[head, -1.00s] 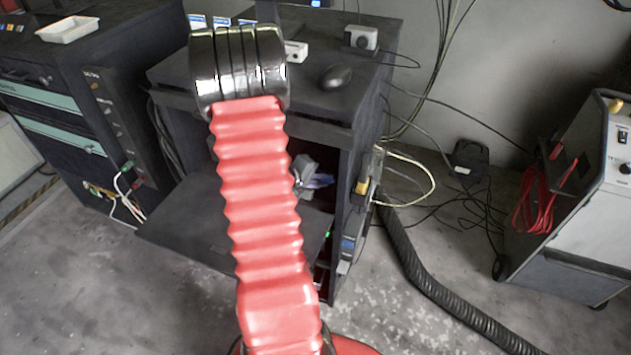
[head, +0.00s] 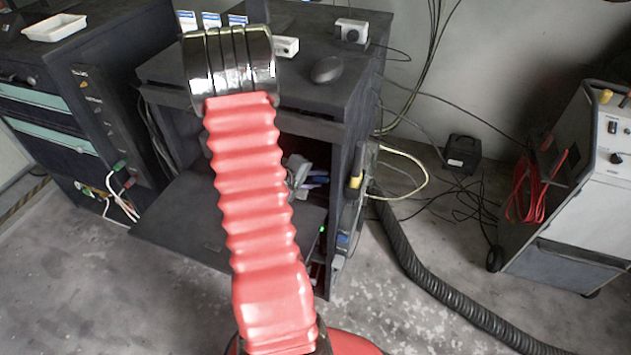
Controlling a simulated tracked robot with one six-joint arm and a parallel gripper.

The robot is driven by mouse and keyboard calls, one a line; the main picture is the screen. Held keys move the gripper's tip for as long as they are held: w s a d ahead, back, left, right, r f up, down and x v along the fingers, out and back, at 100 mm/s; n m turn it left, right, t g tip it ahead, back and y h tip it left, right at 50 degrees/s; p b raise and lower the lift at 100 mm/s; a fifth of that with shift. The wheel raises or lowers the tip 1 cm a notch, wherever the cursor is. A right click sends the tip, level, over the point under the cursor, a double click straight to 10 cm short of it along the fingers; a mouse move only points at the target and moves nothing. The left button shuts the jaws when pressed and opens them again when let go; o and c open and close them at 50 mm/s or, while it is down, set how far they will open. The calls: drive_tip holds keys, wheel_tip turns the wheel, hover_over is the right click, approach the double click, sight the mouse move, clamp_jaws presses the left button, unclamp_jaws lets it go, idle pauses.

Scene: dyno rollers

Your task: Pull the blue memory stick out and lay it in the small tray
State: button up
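A small blue piece (head: 343,239), which looks like the memory stick, shows at the lower right side of the dark cabinet (head: 338,150). It is too small to tell how it sits there. A small white tray (head: 55,27) lies on top of the left cabinet, apart from my arm. My red bellows arm rises through the middle and hides part of the dark cabinet. A grey part with bluish prongs (head: 313,180), apparently my gripper, shows just right of the arm at the cabinet's opening. It is above and left of the blue piece. Its fingertips are unclear.
A dark shelf (head: 165,225) juts out left of my arm. A mouse (head: 326,69) and small white boxes stand on the cabinet top. Cables and a black hose (head: 425,275) run on the right. A wheeled grey machine (head: 590,190) stands at far right.

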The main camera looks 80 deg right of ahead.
drive_tip(key=shift+w+a+f, duration=0.1)
drive_tip(key=shift+a+f, duration=0.1)
drive_tip(key=shift+f, duration=0.05)
drive_tip(key=shift+w+a+r, duration=0.15)
drive_tip(key=shift+a+r, duration=0.05)
drive_tip(key=shift+a, duration=0.15)
drive_tip(key=v, duration=1.3)
drive_tip(key=shift+d+r, duration=0.2)
drive_tip(key=shift+r, duration=0.05)
idle(0.6)
drive_tip(key=shift+n, duration=0.3)
